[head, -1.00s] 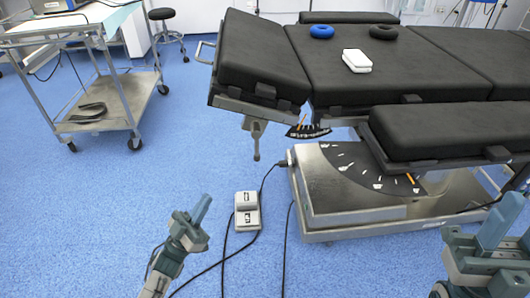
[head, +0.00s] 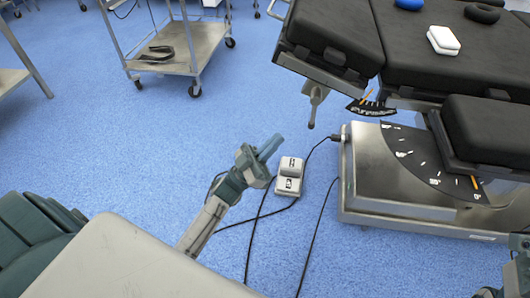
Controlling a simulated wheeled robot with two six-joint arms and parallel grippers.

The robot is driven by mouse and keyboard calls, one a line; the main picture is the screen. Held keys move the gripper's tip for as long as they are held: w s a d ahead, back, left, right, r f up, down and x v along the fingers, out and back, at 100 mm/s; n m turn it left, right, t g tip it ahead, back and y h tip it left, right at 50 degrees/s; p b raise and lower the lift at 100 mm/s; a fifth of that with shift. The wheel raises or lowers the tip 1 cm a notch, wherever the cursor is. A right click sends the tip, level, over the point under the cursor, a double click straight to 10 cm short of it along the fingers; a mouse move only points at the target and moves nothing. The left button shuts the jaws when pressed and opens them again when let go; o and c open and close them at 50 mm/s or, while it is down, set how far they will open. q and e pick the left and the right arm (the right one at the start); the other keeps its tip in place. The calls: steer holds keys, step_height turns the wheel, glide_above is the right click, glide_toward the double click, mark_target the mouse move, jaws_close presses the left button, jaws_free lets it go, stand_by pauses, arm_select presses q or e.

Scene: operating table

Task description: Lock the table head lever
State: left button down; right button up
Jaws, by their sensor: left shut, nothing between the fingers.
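The table head section (head: 335,35) is a black pad at the top, left of the main table pads. The table head lever (head: 315,104) is a grey handle hanging down beneath it, near a dial with an orange pointer (head: 372,108). My left gripper (head: 268,148) is shut and empty, below and left of the lever and apart from it. Part of my right arm (head: 516,270) shows at the lower right edge; its fingers cannot be made out clearly.
A white foot pedal (head: 289,177) with black cables lies on the blue floor beside my left gripper. The metal table base (head: 370,185) stands at the right. A steel trolley (head: 195,68) stands at the back left. Floor between trolley and lever is clear.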

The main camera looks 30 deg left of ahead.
mark_target(314, 110)
arm_select(q)
steer(key=w+d+r+b, duration=0.1)
steer(key=w+d+r, duration=0.1)
steer(key=w+d, duration=0.2)
steer(key=shift+w+d+r, duration=0.15)
steer(key=shift+w+r, duration=0.2)
steer(key=shift+w, duration=0.2)
